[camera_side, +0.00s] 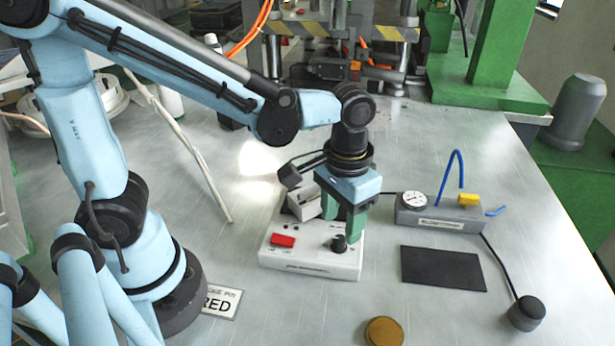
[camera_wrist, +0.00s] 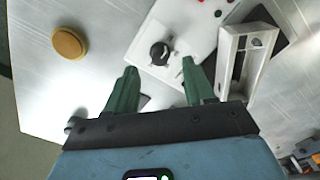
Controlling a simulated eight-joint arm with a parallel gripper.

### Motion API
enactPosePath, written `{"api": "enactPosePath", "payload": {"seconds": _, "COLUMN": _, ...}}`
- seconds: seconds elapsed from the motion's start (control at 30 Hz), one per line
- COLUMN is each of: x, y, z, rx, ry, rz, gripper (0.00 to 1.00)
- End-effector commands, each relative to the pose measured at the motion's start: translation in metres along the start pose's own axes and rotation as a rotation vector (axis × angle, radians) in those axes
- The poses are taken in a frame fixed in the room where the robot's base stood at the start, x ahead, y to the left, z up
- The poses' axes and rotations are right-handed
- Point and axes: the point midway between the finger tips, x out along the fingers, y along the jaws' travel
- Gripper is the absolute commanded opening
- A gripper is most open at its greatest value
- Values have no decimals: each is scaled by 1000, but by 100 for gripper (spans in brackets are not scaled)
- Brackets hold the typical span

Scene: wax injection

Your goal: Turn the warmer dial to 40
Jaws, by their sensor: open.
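The warmer (camera_side: 310,268) is a white box on the metal table, with a red switch (camera_side: 283,241) on its left. Its black dial (camera_side: 339,244) is on the right of its top, and it also shows in the wrist view (camera_wrist: 160,53). The setting of the dial is too small to read. My gripper (camera_side: 345,228) has green fingers and points down over the right part of the warmer. In the wrist view my gripper (camera_wrist: 157,75) is open and empty, with the dial just beyond and between the fingertips. I cannot tell whether a finger touches it.
A grey box with a round gauge (camera_side: 414,202), yellow part and blue tube stands to the right. A black mat (camera_side: 443,268), an amber disc (camera_side: 384,331) and a black foot-like knob (camera_side: 526,312) lie nearby. A sign (camera_side: 222,302) lies at the front left. A machine stands behind.

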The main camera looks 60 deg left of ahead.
Motion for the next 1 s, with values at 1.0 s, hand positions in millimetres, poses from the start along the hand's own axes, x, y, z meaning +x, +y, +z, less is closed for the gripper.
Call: {"api": "enactPosePath", "payload": {"seconds": 1.0, "x": 36, "y": 0, "z": 0, "rx": 0, "ry": 0, "rz": 0, "gripper": 14}}
